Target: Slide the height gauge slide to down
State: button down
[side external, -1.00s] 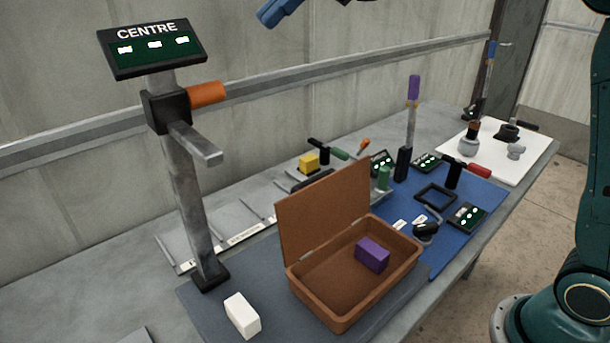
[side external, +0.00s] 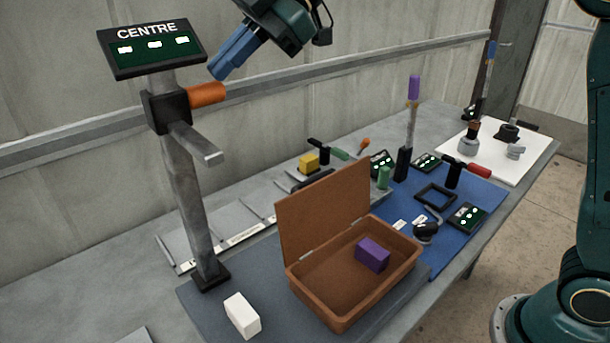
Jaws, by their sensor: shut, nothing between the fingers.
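The height gauge is a grey upright post (side external: 190,215) at the left, standing on a dark base. Its black slide (side external: 166,110) sits high on the post, just under the sign (side external: 152,48) that reads CENTRE. An orange handle (side external: 207,94) sticks out to the right of the slide, and a grey measuring arm (side external: 196,142) juts out below it. My gripper (side external: 217,74), with blue fingers, is shut and empty. Its tips are just above the orange handle in the picture; I cannot tell whether they touch it.
An open brown box (side external: 345,318) holding a purple block (side external: 372,254) stands right of the post. A white block (side external: 242,315) lies in front. Several levers and small displays stand on a blue mat (side external: 480,190) further back. The air around the handle looks clear.

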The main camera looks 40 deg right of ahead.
jog(key=shift+w+a+f, duration=0.15)
jog(key=shift+a+f, duration=0.2)
dwell(0.3)
notch_tip(320, 180, down, 17)
jog(key=shift+r, duration=0.15)
dwell(0.6)
jog(key=shift+d+r, duration=0.15)
jog(key=s+d+r, duration=0.4)
jog(key=d+r, duration=0.2)
jog(key=r, duration=0.4)
jog(key=shift+d+r, duration=0.2)
jog(key=shift+d, duration=0.05)
dwell(0.6)
jog(key=shift+w+f, duration=0.1)
